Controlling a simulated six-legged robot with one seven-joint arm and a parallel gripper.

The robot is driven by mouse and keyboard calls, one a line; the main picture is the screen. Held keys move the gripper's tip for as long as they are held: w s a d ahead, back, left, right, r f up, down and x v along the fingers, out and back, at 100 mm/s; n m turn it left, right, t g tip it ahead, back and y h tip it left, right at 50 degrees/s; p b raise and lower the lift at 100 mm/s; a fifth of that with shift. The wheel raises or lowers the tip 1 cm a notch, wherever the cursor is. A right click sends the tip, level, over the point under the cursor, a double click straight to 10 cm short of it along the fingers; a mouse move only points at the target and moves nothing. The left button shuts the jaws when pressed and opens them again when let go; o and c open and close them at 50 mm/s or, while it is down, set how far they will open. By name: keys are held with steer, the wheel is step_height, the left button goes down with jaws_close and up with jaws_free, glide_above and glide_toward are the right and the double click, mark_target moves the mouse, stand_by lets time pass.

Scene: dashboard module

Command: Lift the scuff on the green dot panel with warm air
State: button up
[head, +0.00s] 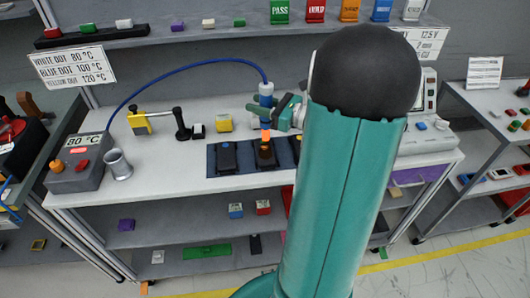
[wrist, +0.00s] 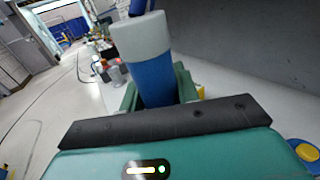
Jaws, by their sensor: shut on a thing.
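My gripper (head: 270,107) is shut on a blue hot-air tool (head: 266,89) with a pale band. In the wrist view the tool (wrist: 150,75) stands between the fingers, its grey-white end up. Its nozzle points down with an orange glow just over the middle dark panel (head: 266,158); contact cannot be told. A left panel (head: 227,158) and a right panel (head: 296,146), partly behind my arm, flank it. No green dot or scuff can be made out. A blue hose (head: 180,68) runs towards the grey heater station (head: 75,165), which reads 80 °C.
A sign (head: 72,67) lists white dot 80 °C, blue dot 100 °C, yellow dot 120 °C. The white bench (head: 160,185) is clear at front left. A shelf (head: 130,37) runs behind.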

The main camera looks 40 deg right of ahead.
steer(key=shift+w+d, duration=0.5)
steer(key=shift+w, duration=0.2)
steer(key=shift+w+d, duration=0.45)
steer(key=shift+w, duration=0.25)
step_height(320, 180, up, 9)
stand_by(0.6)
steer(key=shift+s, duration=0.15)
